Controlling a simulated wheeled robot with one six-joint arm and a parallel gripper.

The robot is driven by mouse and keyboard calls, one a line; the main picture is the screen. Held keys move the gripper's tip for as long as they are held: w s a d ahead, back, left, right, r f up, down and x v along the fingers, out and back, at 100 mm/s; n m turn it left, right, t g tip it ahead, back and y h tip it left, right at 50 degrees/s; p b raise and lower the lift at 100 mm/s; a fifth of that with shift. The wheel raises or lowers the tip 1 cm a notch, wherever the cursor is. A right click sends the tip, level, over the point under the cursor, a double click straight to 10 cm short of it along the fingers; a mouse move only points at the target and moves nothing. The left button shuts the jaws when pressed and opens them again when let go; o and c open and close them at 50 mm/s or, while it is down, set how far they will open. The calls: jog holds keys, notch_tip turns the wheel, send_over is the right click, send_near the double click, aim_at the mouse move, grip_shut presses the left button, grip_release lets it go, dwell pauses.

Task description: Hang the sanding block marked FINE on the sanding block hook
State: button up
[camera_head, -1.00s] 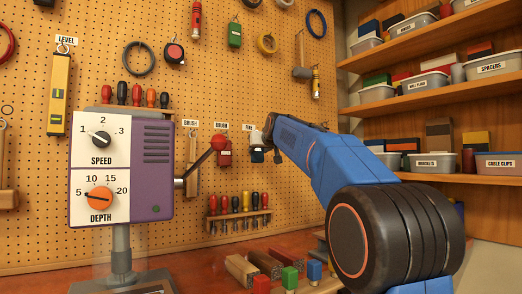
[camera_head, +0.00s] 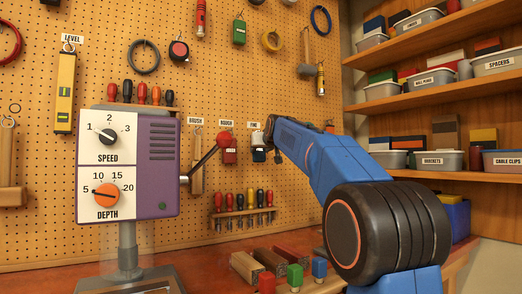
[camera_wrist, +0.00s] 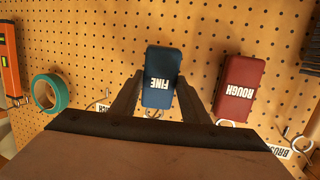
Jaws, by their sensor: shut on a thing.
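The blue sanding block marked FINE (camera_wrist: 163,78) sits between the two fingers of my gripper (camera_wrist: 160,98) in the wrist view, its lettering upside down there. My gripper is shut on it, close to the pegboard. In the head view the block (camera_head: 258,154) is small, just below the FINE label (camera_head: 254,125), and my gripper (camera_head: 266,146) partly covers it. A hook (camera_wrist: 155,112) shows by the block's lower end in the wrist view. I cannot tell whether the block hangs on it. The red ROUGH block (camera_wrist: 239,89) is beside it, apart from my fingers.
A purple machine (camera_head: 152,165) with SPEED and DEPTH dials stands at left, its red-knobbed lever reaching toward the blocks. A brush (camera_head: 196,165) hangs left of ROUGH. A screwdriver rack (camera_head: 242,215) is below. Green tape (camera_wrist: 50,92) hangs near FINE. Shelves (camera_head: 440,100) fill the right.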

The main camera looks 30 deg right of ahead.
dwell(0.3)
jog(key=o, duration=1.6)
jog(key=shift+s, duration=0.1)
jog(key=v, duration=1.7)
jog(key=shift+s, duration=0.15)
